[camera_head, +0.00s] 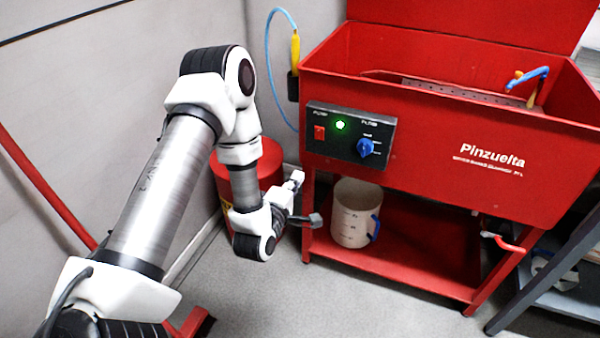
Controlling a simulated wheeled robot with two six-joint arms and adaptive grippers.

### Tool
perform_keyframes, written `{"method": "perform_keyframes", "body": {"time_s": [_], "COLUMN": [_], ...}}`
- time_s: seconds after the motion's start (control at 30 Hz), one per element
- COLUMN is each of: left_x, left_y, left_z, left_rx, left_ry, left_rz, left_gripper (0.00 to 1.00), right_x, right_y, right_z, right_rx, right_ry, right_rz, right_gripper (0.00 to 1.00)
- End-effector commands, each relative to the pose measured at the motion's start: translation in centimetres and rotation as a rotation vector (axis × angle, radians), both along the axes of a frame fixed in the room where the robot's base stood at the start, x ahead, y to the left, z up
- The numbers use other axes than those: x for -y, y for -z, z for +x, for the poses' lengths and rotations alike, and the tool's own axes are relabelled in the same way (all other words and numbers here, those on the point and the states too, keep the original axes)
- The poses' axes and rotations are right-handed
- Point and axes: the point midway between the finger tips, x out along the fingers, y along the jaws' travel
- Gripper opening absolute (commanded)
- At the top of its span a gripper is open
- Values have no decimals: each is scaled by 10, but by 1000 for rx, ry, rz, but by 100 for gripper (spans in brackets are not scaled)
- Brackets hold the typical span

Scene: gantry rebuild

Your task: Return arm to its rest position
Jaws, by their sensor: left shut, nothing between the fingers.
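My left arm comes in from the lower left, bends at its elbow high up and hangs down in front of a red drum. My left gripper (308,200) is at the end of this arm, small and partly turned away, beside the front left leg of the red wash station (420,150). My right gripper is not in view.
A control panel (349,135) with a lit green light, a red switch and a blue knob is above the jug. The red drum (266,170) stands behind my arm. A yellow-handled tool (295,52) hangs on a blue hose. Open floor (330,300) lies in front.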

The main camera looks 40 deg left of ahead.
Motion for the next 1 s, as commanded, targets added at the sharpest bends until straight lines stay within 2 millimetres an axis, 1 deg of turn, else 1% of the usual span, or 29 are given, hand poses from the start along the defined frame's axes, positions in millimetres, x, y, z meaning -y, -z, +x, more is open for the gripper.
{"method": "perform_keyframes", "body": {"time_s": [0.47,0.5,0.57,0.63,0.67,0.7,0.73,0.77,0.8,0.87,0.9,0.97,1.0], "left_x": [0,1,14,39,50,66,77,87,98,110,116,122,124], "left_y": [2,6,19,43,59,83,102,122,146,175,190,207,215], "left_z": [0,-2,-5,-16,-23,-37,-49,-64,-87,-122,-145,-179,-202], "left_rx": [-3,-13,-43,-118,-176,-282,-376,-475,-607,-787,-891,-1033,-1119], "left_ry": [0,4,35,94,124,171,214,262,337,458,546,686,788], "left_rz": [0,2,14,31,41,81,128,186,272,402,484,601,674], "left_gripper": [0,0,0,0,0,0,0,0,0,0,0,0,0], "right_x": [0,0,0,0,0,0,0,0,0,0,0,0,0], "right_y": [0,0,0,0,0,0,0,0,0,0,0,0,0], "right_z": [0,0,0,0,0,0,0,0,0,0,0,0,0], "right_rx": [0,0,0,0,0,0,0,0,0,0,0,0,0], "right_ry": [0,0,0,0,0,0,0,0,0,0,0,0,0], "right_rz": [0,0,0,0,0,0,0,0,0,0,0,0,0], "right_gripper": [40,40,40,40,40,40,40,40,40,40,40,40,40]}}
